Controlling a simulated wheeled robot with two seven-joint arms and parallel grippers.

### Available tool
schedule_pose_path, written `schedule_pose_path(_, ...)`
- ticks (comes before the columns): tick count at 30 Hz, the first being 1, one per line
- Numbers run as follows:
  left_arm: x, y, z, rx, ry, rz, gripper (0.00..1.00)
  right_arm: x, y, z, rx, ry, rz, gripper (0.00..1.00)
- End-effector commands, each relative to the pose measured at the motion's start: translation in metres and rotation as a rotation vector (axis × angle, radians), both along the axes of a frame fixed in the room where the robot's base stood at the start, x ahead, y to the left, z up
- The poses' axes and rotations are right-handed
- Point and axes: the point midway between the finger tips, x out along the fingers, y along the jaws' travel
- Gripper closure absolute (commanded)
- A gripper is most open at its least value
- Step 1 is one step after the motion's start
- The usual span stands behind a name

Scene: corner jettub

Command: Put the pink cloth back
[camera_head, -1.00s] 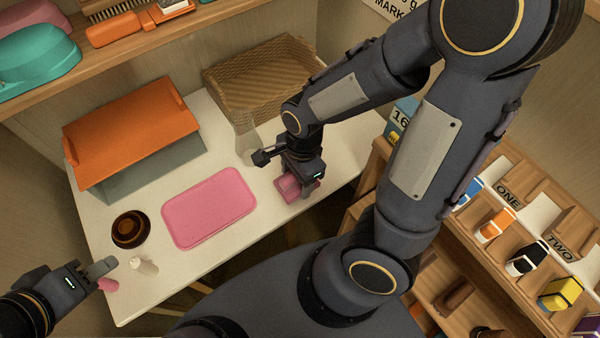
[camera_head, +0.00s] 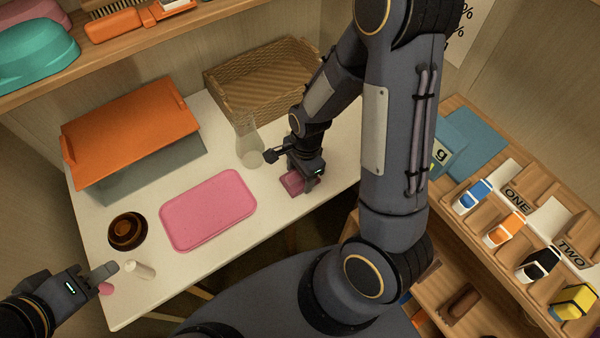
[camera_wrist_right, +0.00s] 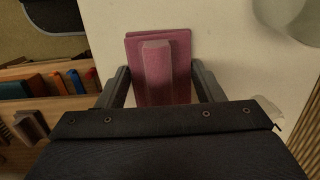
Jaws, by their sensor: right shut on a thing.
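The pink cloth (camera_head: 293,183) is a small folded pad with a raised ridge, at the right part of the white table. In the right wrist view the cloth (camera_wrist_right: 158,70) sits between the two fingers. My right gripper (camera_head: 305,180) points down and is shut on its ridge. I cannot tell whether the cloth touches the table. My left gripper (camera_head: 108,280) is at the table's front left corner, beside a small pink object (camera_head: 106,289); its finger opening is not clear.
A pink tray (camera_head: 208,210) lies mid-table. A brown bowl (camera_head: 127,231), a small white bottle (camera_head: 141,269), a clear flask (camera_head: 249,150), an orange-lidded box (camera_head: 130,130) and a wicker basket (camera_head: 262,80) stand around it. A wooden rack (camera_head: 500,220) is at right.

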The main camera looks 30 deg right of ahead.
Motion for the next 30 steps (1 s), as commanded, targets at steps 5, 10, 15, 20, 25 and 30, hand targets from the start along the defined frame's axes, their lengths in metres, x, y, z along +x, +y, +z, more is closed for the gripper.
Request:
schedule_pose_path(5, 0.0, 0.0, -0.004, 0.0, 0.0, 0.0, 0.64, 0.0, 0.0, -0.005, 0.0, 0.001, 0.0, 0.6)
schedule_pose_path(10, 0.0, 0.0, -0.003, 0.0, 0.0, 0.0, 0.64, 0.0, 0.0, -0.004, 0.0, 0.001, 0.0, 0.21)
schedule_pose_path(15, 0.0, 0.0, -0.003, 0.0, 0.0, 0.0, 0.64, 0.0, 0.0, -0.003, 0.0, 0.001, 0.0, 0.17)
schedule_pose_path(20, 0.0, 0.0, -0.001, 0.0, 0.0, 0.0, 0.64, 0.0, 0.0, -0.001, 0.0, 0.001, 0.0, 0.17)
schedule_pose_path(25, 0.0, 0.0, 0.004, 0.0, 0.0, 0.0, 0.64, 0.001, -0.002, 0.018, -0.001, -0.005, -0.002, 0.17)
schedule_pose_path(30, 0.0, 0.0, 0.012, 0.0, 0.0, 0.0, 0.64, 0.002, -0.006, 0.055, 0.001, -0.007, 0.0, 0.17)
